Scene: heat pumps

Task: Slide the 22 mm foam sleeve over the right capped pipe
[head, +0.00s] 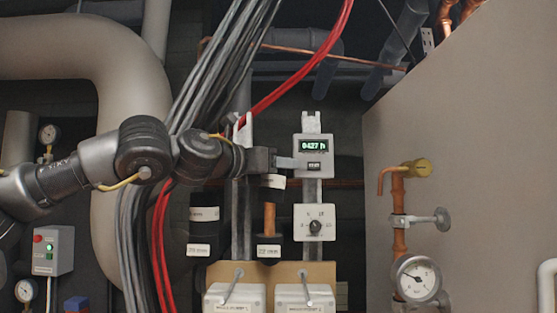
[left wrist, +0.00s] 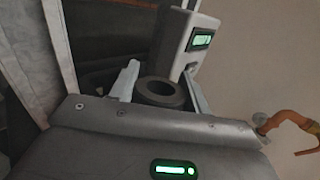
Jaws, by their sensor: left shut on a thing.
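My left gripper (head: 284,162) is shut on the black foam sleeve (head: 272,182), which has a white band. In the left wrist view the sleeve's round open end (left wrist: 162,92) sits between my two fingers, and its hole looks dark. The right pipe (head: 270,218) is a bare copper stub standing upright straight below the sleeve, its foot in a black, labelled collar (head: 268,243). The pipe's top is close under the sleeve; I cannot tell whether it is inside. My right gripper is not in view.
A black sleeve with a white band (head: 204,226) stands to the left. A display box (head: 314,157) and a dial box (head: 315,223) are just right of my gripper. Grey and red cables (head: 165,235) hang at left. A gauge (head: 416,278) is at lower right.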

